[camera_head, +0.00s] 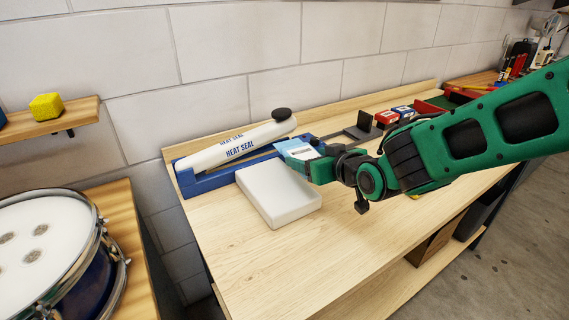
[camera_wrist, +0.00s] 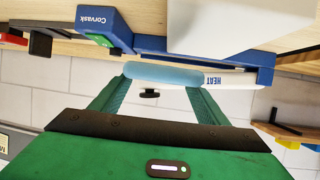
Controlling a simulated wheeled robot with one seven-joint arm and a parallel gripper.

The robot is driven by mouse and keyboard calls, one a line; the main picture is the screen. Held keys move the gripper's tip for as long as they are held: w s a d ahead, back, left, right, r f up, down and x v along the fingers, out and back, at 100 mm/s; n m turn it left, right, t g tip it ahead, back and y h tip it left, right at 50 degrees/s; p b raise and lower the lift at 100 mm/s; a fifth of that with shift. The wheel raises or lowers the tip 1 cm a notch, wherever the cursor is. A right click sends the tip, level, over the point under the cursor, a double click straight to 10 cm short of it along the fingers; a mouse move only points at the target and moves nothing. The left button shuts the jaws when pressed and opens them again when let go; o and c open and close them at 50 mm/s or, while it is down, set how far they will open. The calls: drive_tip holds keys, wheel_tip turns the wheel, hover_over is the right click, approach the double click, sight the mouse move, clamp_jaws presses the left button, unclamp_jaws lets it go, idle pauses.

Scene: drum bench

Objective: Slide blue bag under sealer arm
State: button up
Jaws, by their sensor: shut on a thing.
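The heat sealer has a raised white arm (camera_head: 235,143) marked HEAT SEAL, with a black knob at its right end. Its blue base (camera_head: 205,182) lies along the back of the bench, and part of it also shows in the wrist view (camera_wrist: 265,58). My gripper (camera_head: 312,163) is shut on the light blue bag (camera_head: 294,148), near the right end of the sealer. In the wrist view the bag (camera_wrist: 165,75) spans between the two green fingers. Whether its edge lies beneath the sealer arm I cannot tell.
A white block-like tray (camera_head: 279,195) stands just in front of the sealer. A black bracket (camera_head: 362,128), small red and blue boxes (camera_head: 387,117) and a red tray lie further right. A drum (camera_head: 50,240) stands at left. The front of the bench is clear.

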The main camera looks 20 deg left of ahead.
drive_tip(key=shift+n+g+y, duration=0.5)
drive_tip(key=shift+n, duration=0.1)
drive_tip(key=s+a, duration=0.5)
drive_tip(key=shift+s+r, duration=0.2)
drive_tip(key=shift+r, duration=0.15)
approach(270, 177)
drive_tip(key=shift+x, duration=1.25)
drive_tip(key=shift+w+a, duration=1.15)
drive_tip(key=shift+a, duration=0.2)
drive_tip(key=shift+w+a, duration=1.2)
drive_tip(key=shift+a, duration=0.1)
drive_tip(key=o, duration=1.1)
drive_tip(key=shift+o, duration=0.2)
